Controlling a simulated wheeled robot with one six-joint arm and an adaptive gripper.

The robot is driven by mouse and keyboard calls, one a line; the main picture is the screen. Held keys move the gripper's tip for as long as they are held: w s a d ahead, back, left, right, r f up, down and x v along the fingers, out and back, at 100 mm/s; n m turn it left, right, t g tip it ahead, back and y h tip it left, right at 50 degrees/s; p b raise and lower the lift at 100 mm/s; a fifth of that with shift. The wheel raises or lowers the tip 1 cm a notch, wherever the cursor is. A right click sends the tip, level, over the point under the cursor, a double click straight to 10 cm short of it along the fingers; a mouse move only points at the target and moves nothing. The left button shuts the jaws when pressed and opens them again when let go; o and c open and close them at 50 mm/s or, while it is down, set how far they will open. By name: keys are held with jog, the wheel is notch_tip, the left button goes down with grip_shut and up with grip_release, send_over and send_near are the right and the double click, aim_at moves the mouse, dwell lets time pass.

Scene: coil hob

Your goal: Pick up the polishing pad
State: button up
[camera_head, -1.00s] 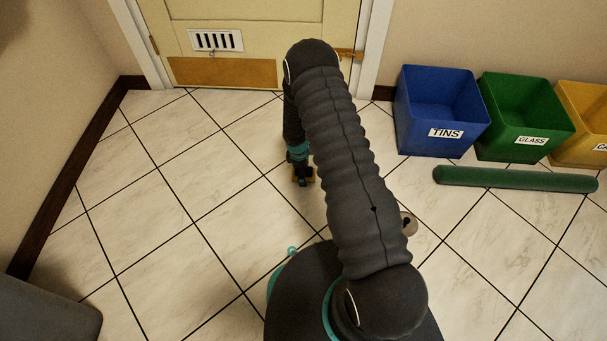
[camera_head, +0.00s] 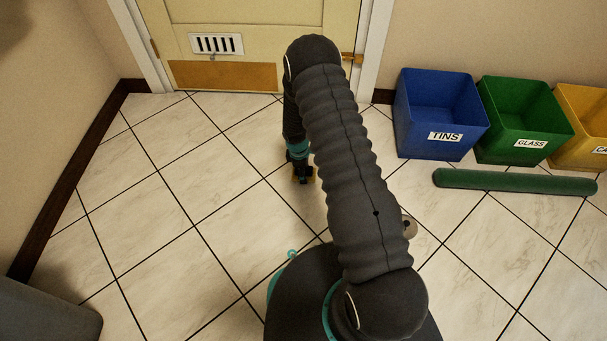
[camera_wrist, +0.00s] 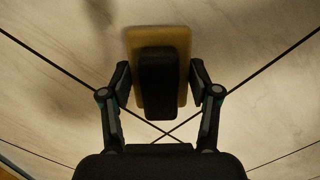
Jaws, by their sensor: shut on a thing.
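The polishing pad (camera_wrist: 146,39) is a yellow rectangular pad with a raised black block, seen in the wrist view at the upper middle. In the head view my gripper (camera_head: 303,177) points down near the middle of the tiled floor, with a little yellow of the pad showing beside the fingertips. My arm hides part of the floor there. I cannot tell whether the pad touches the floor.
A blue TINS bin (camera_head: 437,115), a green GLASS bin (camera_head: 524,121) and a yellow bin (camera_head: 583,123) stand along the right wall. A green roll (camera_head: 515,181) lies before them. A door (camera_head: 250,42) is at the back.

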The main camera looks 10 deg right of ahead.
jog(key=shift+d+r, duration=0.2)
jog(key=shift+r, duration=1)
jog(key=s+d+r+p, duration=0.1)
jog(key=s+d+r, duration=0.1)
jog(key=d+r, duration=0.4)
jog(key=d, duration=0.5)
jog(key=shift+s, duration=0.3)
jog(key=shift+r, duration=0.1)
